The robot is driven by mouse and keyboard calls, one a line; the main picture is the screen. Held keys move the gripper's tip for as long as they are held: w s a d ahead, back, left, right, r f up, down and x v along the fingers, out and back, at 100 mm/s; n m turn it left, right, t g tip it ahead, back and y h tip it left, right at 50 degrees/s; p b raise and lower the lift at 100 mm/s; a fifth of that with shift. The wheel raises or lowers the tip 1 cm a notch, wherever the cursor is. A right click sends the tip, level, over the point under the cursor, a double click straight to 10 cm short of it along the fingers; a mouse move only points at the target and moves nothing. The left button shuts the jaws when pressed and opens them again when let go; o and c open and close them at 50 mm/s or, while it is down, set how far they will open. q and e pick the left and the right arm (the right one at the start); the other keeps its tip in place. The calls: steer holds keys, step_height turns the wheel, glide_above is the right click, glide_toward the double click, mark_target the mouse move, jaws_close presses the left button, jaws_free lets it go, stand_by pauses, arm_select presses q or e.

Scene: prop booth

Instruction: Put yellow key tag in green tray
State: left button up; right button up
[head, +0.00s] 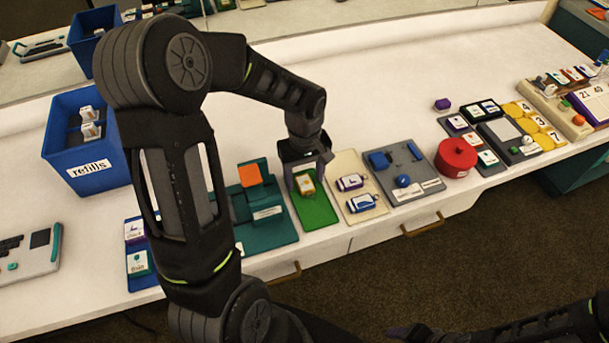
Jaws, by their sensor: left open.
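The yellow key tag (306,186), with a pale face, sits over the back part of the green tray (316,213). It appears to rest on the tray, but I cannot tell whether it touches the bottom. My left gripper (305,177) points down right at the tag, with its fingers apart around it. The gripper hides the back end of the tray. The dark end of my right arm (412,331) shows low at the right, far from the tray, and its fingers are not clear.
A teal stand with an orange block (250,175) is close left of the tray. A grey-blue board (415,180) and a red round pot (456,157) stand further right. A blue refills bin (70,150) stands left.

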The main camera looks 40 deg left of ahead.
arm_select(q)
steer(key=shift+r, duration=0.1)
step_height(320, 180, up, 8)
steer(key=shift+f, duration=0.2)
stand_by(1.0)
